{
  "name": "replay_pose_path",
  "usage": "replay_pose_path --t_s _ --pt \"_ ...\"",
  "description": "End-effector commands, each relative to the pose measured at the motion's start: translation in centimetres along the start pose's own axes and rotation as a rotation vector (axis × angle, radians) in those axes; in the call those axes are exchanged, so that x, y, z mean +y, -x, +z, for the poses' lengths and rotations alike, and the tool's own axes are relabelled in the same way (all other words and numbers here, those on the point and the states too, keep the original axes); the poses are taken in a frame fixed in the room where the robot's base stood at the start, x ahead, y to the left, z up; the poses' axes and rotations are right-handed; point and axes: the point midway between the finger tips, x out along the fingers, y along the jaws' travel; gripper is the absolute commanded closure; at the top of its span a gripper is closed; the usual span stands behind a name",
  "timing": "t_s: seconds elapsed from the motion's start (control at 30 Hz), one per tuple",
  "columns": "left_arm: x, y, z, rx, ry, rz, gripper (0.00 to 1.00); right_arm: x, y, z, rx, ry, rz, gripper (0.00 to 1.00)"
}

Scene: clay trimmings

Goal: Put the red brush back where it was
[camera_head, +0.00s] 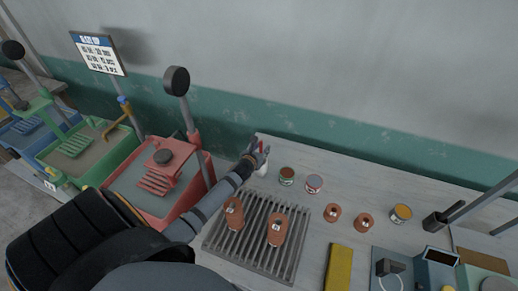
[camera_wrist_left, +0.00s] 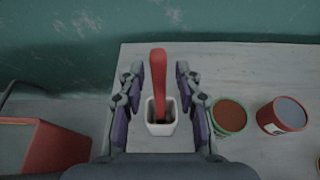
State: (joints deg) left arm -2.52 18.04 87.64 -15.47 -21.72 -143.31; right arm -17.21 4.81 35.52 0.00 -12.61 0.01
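The red brush (camera_wrist_left: 158,80) stands upright in a small white cup (camera_wrist_left: 160,126), handle up, its lower end inside the cup. In the head view the white cup (camera_head: 263,163) is partly hidden by my left gripper (camera_head: 256,152) at the table's back left corner. In the left wrist view my left gripper (camera_wrist_left: 157,92) is open, with one finger on each side of the handle and visible gaps to it. My right gripper is not in view.
Two paint tins, one green-rimmed (camera_wrist_left: 229,116) and one red (camera_wrist_left: 283,115), stand just right of the cup. A slatted metal rack (camera_head: 225,243) holds two terracotta pieces. Red (camera_head: 190,213) and green machines stand left of the table. A yellow cloth (camera_head: 339,268) lies in front.

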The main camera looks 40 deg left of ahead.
Motion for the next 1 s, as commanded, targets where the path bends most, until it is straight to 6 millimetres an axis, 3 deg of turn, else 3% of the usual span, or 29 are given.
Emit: replay_pose_path --t_s 0.17,0.4,0.6,1.0 --pt "0.0 2.4 -0.3 -0.001 -0.003 -0.002 0.66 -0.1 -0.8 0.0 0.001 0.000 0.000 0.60" --pt "0.0 7.9 -0.4 0.000 -0.007 -0.003 0.66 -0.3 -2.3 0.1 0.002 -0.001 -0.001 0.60" --pt "0.0 11.2 -0.2 0.000 -0.005 -0.001 0.66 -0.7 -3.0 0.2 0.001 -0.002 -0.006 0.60" --pt "0.0 12.0 0.0 -0.001 -0.001 0.000 0.66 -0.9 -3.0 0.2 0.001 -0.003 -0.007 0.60"
